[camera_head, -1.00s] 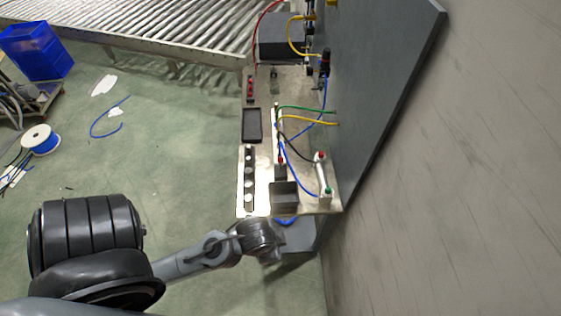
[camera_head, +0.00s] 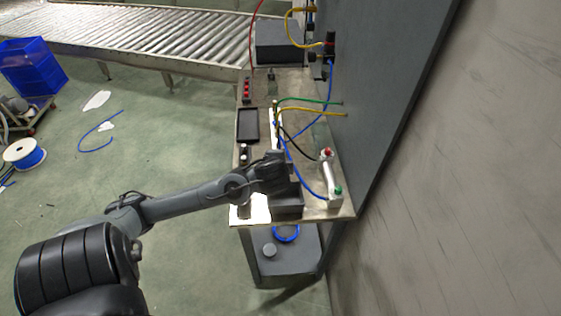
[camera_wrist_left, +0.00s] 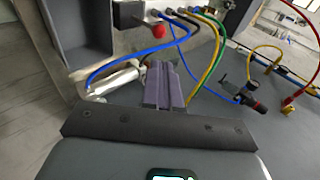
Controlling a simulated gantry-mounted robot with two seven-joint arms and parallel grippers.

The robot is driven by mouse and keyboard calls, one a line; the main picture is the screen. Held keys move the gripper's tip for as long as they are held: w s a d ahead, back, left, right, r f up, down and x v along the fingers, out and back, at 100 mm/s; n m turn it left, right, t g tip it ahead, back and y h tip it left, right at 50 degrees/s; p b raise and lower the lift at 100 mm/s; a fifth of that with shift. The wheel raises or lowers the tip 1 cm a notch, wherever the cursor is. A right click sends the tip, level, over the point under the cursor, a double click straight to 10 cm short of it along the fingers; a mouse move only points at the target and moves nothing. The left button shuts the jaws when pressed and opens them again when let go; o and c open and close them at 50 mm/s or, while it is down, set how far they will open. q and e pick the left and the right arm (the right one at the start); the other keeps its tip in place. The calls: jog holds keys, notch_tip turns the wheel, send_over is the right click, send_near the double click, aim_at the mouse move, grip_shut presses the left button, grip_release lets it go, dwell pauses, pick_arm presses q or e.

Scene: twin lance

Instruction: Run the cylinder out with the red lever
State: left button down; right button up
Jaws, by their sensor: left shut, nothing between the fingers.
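A silver cylinder (camera_head: 331,178) with a red fitting at its far end and a green one at its near end lies on the bench by the wall panel. It also shows in the left wrist view (camera_wrist_left: 115,77). In that view the red ball knob of the lever (camera_wrist_left: 158,31) is beyond my left gripper (camera_wrist_left: 166,68), near a valve block with blue, yellow and green hoses. The gripper is shut and empty, apart from the knob. In the head view my left wrist hides the lever, and the fingertips are not clear. My right gripper is not in view.
The bench (camera_head: 300,100) holds a dark tray (camera_head: 248,125), a red-buttoned strip (camera_head: 247,88) and a dark box (camera_head: 280,42). Hoses (camera_head: 305,103) cross the space between the valve and the upright grey panel (camera_head: 380,90). Open floor lies left of the bench.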

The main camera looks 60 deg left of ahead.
pick_arm(q)
jog(key=x, duration=1.3)
